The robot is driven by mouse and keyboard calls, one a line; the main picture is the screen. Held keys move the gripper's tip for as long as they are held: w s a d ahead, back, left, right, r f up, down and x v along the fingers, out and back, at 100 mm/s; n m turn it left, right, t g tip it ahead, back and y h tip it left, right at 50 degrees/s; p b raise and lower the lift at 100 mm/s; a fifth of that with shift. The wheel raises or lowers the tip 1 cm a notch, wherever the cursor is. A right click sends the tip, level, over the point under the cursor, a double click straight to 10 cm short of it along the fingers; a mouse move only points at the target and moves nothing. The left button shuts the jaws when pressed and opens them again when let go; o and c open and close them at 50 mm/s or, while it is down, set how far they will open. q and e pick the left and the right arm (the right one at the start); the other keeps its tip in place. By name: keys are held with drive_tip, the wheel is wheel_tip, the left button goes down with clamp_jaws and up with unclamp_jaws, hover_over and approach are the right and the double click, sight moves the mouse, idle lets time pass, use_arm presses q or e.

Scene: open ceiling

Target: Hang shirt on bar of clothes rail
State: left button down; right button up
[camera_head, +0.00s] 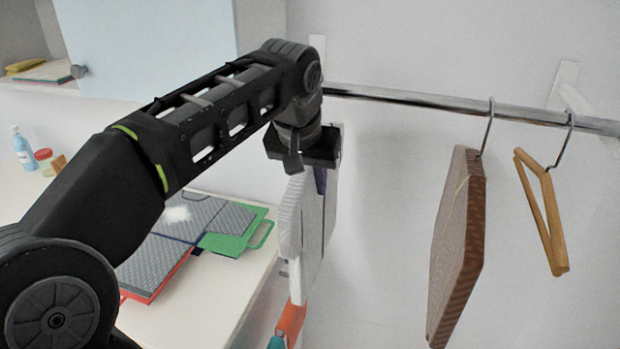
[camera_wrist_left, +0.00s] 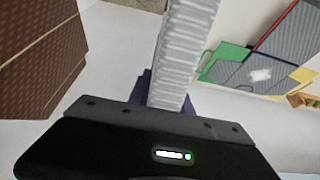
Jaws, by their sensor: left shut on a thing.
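My left gripper (camera_head: 308,165) points down, left of the hanging clothes and below the level of the metal bar (camera_head: 420,98). It is shut on a light grey, ribbed, folded-looking shirt (camera_head: 307,225), which hangs upright below it, apart from the bar. In the left wrist view the shirt (camera_wrist_left: 185,50) runs up from between the purple fingers (camera_wrist_left: 166,92). No hanger hook on this shirt shows. A brown patterned garment (camera_head: 460,240) hangs by its hook on the bar; it also shows in the left wrist view (camera_wrist_left: 40,55). My right gripper is out of view.
An empty wooden hanger (camera_head: 545,210) hangs right of the brown garment. Free bar lies between my left wrist and the brown garment's hook. An orange item (camera_head: 291,320) shows below the shirt.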

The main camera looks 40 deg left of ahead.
use_arm(q)
drive_tip(key=shift+f, duration=0.2)
drive_tip(key=c, duration=1.1)
unclamp_jaws()
drive_tip(key=shift+s+r, duration=0.15)
drive_tip(key=shift+r, duration=0.15)
drive_tip(key=p+v, duration=0.2)
drive_tip(key=v, duration=0.4)
drive_tip(key=shift+s+r, duration=0.1)
drive_tip(key=shift+r, duration=0.25)
drive_tip(key=shift+s+d+r+p, duration=0.15)
drive_tip(key=shift+r+p, duration=0.05)
drive_tip(key=shift+p, duration=0.25)
